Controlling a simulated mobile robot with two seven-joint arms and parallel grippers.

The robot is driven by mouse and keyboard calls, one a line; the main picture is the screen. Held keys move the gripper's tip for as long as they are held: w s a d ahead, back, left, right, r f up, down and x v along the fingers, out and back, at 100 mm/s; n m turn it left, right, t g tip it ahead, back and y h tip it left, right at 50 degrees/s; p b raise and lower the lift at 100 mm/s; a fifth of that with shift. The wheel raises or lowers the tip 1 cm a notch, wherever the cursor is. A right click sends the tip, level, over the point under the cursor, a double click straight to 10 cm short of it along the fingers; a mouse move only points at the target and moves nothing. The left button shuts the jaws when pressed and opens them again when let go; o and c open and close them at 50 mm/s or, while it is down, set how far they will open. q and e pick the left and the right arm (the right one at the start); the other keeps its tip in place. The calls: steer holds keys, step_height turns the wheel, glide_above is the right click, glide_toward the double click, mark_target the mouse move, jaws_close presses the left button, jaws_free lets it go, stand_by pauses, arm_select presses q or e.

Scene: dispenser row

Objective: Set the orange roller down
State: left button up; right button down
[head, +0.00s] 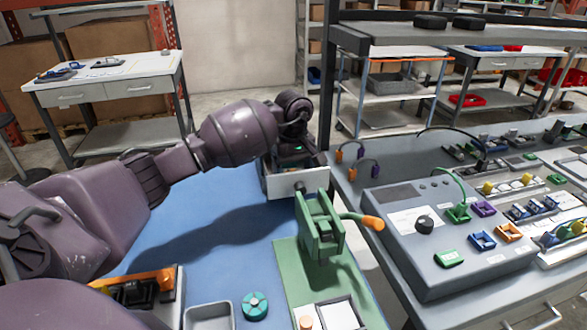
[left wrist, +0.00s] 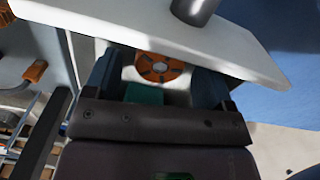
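The orange roller (left wrist: 160,68) is a round, slotted disc with a pale centre. In the left wrist view it lies at the white box, between and beyond my left fingers, with a gap on either side. My left gripper (left wrist: 158,80) is open, its dark fingers spread apart. A teal piece (left wrist: 145,93) shows just below the roller. In the head view my left gripper (head: 304,160) is low over the white box (head: 285,184) at the far edge of the blue table; the roller is hidden there. My right gripper is not in view.
On the blue table (head: 185,252) are a teal round part (head: 255,306), a grey tray (head: 209,318) and an orange-and-black device (head: 140,288). A green fixture (head: 318,228) with an orange-tipped lever stands on a green mat. A grey control panel (head: 440,262) is at right.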

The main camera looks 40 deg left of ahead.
arm_select(q)
step_height(320, 180, up, 12)
steer(key=shift+r, duration=0.15)
stand_by(0.6)
stand_by(0.5)
